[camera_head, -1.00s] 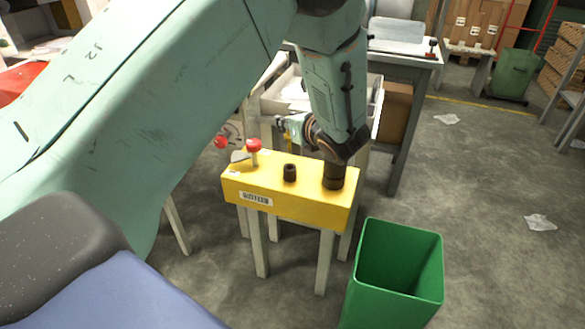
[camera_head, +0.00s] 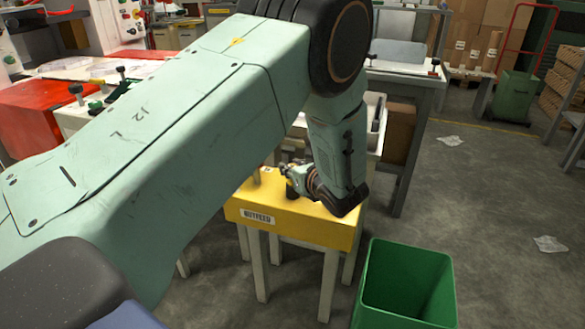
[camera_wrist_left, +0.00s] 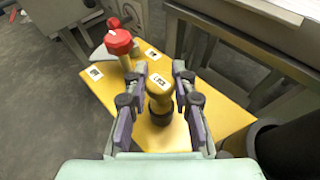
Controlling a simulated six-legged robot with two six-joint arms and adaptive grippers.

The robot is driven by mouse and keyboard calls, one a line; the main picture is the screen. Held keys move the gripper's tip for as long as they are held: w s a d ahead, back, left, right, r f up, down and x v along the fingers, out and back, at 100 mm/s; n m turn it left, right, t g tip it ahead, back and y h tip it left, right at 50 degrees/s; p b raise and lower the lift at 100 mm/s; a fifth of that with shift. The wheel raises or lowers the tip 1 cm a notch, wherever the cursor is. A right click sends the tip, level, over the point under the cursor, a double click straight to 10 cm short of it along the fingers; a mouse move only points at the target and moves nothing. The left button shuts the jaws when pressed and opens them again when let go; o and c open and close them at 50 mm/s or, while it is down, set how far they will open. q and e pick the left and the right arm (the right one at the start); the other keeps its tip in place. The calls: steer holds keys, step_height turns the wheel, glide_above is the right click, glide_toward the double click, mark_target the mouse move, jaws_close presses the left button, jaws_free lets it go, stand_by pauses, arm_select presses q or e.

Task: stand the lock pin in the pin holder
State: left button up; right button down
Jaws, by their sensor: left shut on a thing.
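My left gripper (camera_wrist_left: 157,96) is shut on a brass-coloured pin (camera_wrist_left: 160,86), which I take as the lock pin. It has a rounded, labelled top and stands roughly upright between the fingers. A yellow block-like stand (camera_head: 310,227) lies below; it also shows in the wrist view (camera_wrist_left: 108,75). In the head view my left gripper (camera_head: 286,182) is low over the stand's top, near its middle. My right gripper is not in view.
A red-topped post (camera_wrist_left: 118,42) stands on the stand beside the gripper. A large dark cylinder (camera_wrist_left: 285,150) is close at the lower right of the wrist view. A green bin (camera_head: 407,283) stands on the floor before the stand. Tables and shelves lie behind.

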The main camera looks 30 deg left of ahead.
arm_select(q)
steer(key=o, duration=0.9)
steer(key=shift+f, duration=0.15)
steer(key=shift+o, duration=0.2)
steer(key=shift+w, duration=0.1)
